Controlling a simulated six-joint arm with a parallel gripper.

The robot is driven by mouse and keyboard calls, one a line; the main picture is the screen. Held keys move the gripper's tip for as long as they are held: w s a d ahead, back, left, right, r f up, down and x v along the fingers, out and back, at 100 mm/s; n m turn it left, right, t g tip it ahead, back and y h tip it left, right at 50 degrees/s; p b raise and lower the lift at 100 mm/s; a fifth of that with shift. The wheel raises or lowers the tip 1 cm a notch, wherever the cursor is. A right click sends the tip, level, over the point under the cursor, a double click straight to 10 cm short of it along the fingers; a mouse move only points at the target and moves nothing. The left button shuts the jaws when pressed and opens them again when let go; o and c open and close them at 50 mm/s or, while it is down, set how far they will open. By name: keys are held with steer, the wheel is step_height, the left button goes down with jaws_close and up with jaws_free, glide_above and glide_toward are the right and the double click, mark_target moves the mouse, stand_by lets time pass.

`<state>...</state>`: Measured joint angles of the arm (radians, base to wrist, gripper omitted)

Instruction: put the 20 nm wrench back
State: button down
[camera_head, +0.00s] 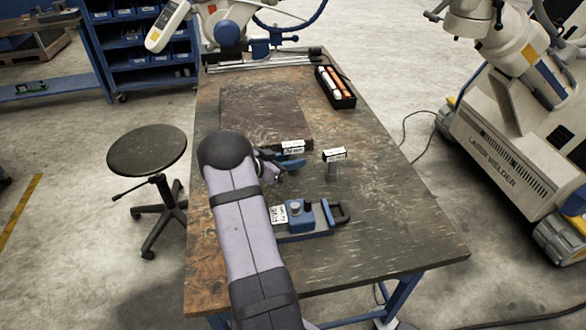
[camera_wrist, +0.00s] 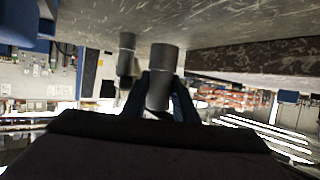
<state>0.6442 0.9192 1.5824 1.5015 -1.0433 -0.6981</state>
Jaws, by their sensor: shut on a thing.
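My gripper (camera_head: 288,164) is over the middle of the table, its blue fingers shut on a grey cylinder. In the wrist view my gripper (camera_wrist: 162,92) has one finger on each side of this grey cylinder (camera_wrist: 164,62), which I take to be part of the wrench. A dark block with a white label (camera_head: 293,147) shows just behind the fingers in the head view. Beside it to the right, a similar labelled block (camera_head: 335,155) sits above a grey cylinder; a second cylinder (camera_wrist: 127,58) shows in the wrist view. The label text is too small to read surely.
A blue fixture (camera_head: 308,214) with a white label and dark handle lies in front of my gripper. A black tray (camera_head: 347,103) with white and orange items is at the back right. A dark flat plate (camera_head: 262,108) lies behind. The table's front right is bare.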

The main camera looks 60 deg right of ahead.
steer(key=shift+f, duration=1.8)
steer(key=shift+f, duration=0.2)
steer(key=c, duration=1.4)
jaws_free()
steer(key=shift+r+p, duration=0.2)
steer(key=shift+p, duration=0.1)
steer(key=b+v, duration=0.1)
steer(key=v, duration=1.1)
steer(key=shift+b, duration=0.4)
